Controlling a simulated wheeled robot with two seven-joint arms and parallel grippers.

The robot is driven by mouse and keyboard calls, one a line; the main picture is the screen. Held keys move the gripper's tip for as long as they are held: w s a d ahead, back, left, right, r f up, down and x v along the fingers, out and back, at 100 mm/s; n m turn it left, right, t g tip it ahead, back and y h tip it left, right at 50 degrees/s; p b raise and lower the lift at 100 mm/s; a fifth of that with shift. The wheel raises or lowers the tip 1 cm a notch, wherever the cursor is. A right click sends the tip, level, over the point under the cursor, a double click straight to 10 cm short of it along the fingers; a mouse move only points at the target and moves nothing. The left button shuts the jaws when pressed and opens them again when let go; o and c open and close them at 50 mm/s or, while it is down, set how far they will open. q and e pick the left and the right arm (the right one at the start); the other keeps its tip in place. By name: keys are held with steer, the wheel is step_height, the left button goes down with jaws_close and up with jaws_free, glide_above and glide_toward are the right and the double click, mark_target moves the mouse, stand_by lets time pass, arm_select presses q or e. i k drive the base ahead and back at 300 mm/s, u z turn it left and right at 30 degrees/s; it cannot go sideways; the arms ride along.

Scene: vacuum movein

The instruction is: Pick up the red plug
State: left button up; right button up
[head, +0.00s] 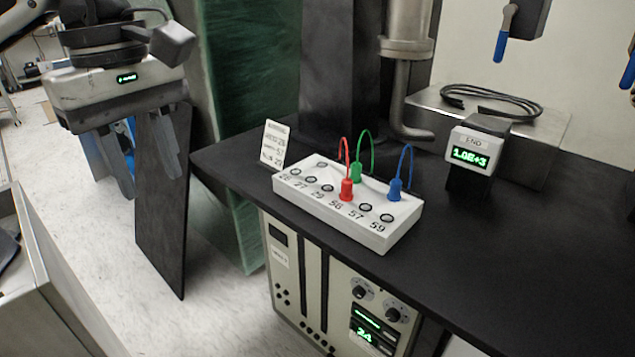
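The red plug (347,190) stands upright in a white socket box (385,241) on the black bench, with a thin red lead looping up from its top. A green plug (355,173) stands behind it and a blue plug (395,190) to its right, each with its own lead. My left gripper (112,172) hangs at the upper left, well away from the red plug. Its bluish fingers point down and stand apart, with nothing visible between them. My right gripper is not in view.
A small display (471,155) stands on the black bench (480,250) right of the box. A white label card (273,145) stands at the box's left end. A metal pipe (402,90) comes down behind it. A dark panel (163,215) stands near my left gripper. The bench's front right is clear.

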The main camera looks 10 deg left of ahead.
mark_target(347, 196)
steer(key=u, duration=1.35)
steer(key=i, duration=0.75)
steer(key=z, duration=3)
